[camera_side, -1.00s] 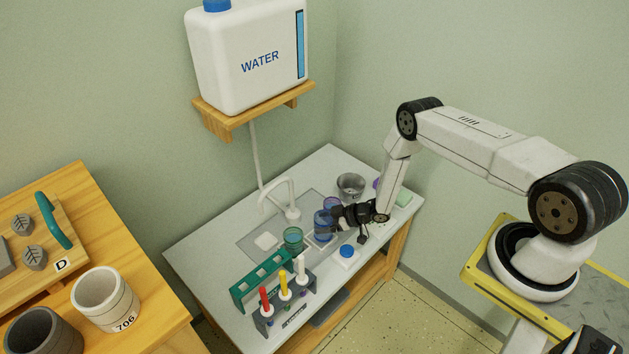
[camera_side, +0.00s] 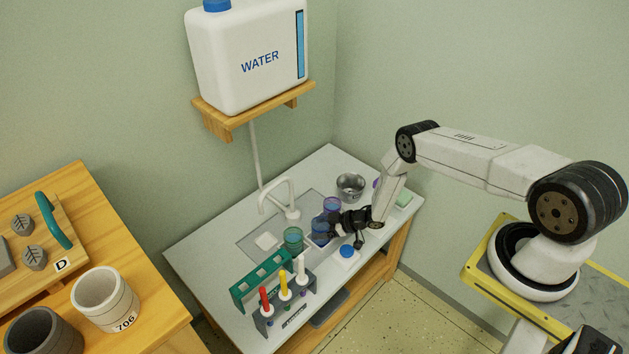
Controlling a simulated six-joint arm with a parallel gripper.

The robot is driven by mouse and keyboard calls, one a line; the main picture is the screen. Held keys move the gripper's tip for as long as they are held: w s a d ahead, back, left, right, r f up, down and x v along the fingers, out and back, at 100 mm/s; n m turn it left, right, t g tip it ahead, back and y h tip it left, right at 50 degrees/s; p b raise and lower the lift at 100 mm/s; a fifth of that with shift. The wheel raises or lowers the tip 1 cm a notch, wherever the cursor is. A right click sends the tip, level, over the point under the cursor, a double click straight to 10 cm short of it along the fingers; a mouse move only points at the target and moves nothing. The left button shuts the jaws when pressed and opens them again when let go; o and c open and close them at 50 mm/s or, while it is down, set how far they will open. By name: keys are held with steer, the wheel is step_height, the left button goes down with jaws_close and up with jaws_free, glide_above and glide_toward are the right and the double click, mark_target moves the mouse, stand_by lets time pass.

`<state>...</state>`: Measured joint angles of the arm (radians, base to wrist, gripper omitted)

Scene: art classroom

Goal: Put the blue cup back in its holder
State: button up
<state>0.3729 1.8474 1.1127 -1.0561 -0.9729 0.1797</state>
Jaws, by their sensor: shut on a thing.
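The blue cup (camera_side: 319,232) is a translucent cup on the right side of the sink area. My gripper (camera_side: 333,224) comes in from the right and is shut on it. The black jaws hide the cup's right side. I cannot tell whether its base touches the surface below. A teal rack (camera_side: 244,292) with several openings stands at the front left of the counter and may be the holder. The gripper and cup are behind it and to its right.
The white tap (camera_side: 291,196) rises behind.

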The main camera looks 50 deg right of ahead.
steer(key=shift+f, duration=0.2)
steer(key=o, duration=1.2)
steer(key=shift+c, duration=0.2)
steer(key=shift+v, duration=3.9)
steer(key=shift+a+r, duration=0.1)
